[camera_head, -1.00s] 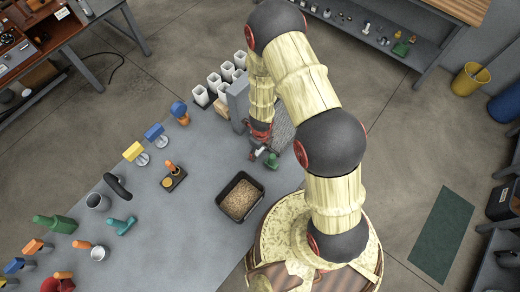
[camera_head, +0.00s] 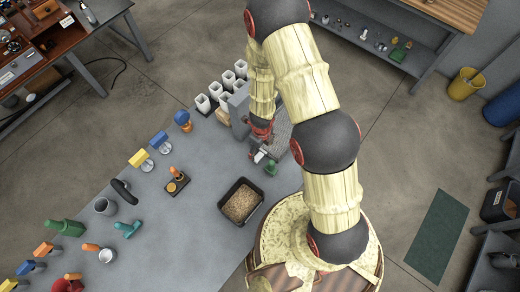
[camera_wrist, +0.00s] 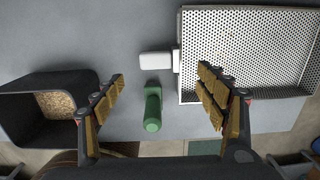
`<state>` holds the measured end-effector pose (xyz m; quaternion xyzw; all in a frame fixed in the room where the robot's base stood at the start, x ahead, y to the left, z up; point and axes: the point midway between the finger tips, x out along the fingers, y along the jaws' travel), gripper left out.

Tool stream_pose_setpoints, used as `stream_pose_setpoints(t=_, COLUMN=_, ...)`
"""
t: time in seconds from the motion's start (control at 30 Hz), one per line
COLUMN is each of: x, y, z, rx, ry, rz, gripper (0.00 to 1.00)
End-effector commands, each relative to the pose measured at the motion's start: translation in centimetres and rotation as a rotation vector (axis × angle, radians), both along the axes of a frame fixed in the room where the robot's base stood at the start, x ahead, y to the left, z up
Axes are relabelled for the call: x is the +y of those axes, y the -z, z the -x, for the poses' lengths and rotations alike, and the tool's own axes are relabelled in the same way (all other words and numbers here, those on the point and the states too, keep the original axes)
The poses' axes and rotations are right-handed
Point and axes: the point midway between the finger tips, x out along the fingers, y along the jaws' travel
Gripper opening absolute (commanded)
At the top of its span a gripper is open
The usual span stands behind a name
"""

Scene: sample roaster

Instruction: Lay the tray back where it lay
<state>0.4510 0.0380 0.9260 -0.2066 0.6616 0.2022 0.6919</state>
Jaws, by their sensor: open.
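The perforated metal tray (camera_wrist: 250,50) lies flat at the upper right of the wrist view, with a pale handle tab (camera_wrist: 157,61) on its left side. In the head view the tab (camera_head: 258,157) shows just below my gripper, and the arm hides much of the tray. My gripper (camera_wrist: 161,82) is open and empty. Its fingers stand apart, with the tab in the gap between them in the picture. The right finger overlaps the tray's left part in the picture; I cannot tell whether it touches.
A green-handled thing (camera_wrist: 152,107) lies just below the tab in the wrist view. A black bin of grains (camera_head: 258,207) stands left of it.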

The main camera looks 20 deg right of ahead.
Motion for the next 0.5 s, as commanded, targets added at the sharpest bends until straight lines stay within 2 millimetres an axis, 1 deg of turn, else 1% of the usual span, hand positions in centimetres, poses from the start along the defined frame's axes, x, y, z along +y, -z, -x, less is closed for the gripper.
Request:
stream_pose_setpoints(t=0.03, x=0.0, y=-1.2, z=0.0, rx=-0.001, ry=0.0, rz=-0.001, gripper=0.73)
stream_pose_setpoints(t=0.1, x=0.0, y=-1.9, z=0.1, rx=0.0, ry=0.001, rz=0.0, gripper=0.73)
stream_pose_setpoints(t=0.37, x=0.1, y=-3.4, z=-0.1, rx=-0.005, ry=-0.009, rz=-0.003, gripper=0.73)
stream_pose_setpoints(t=0.47, x=0.5, y=-5.1, z=-1.0, rx=-0.028, ry=-0.07, rz=-0.018, gripper=0.73)
stream_pose_setpoints(t=0.5, x=0.8, y=-6.3, z=-1.6, rx=-0.043, ry=-0.113, rz=-0.028, gripper=0.73)
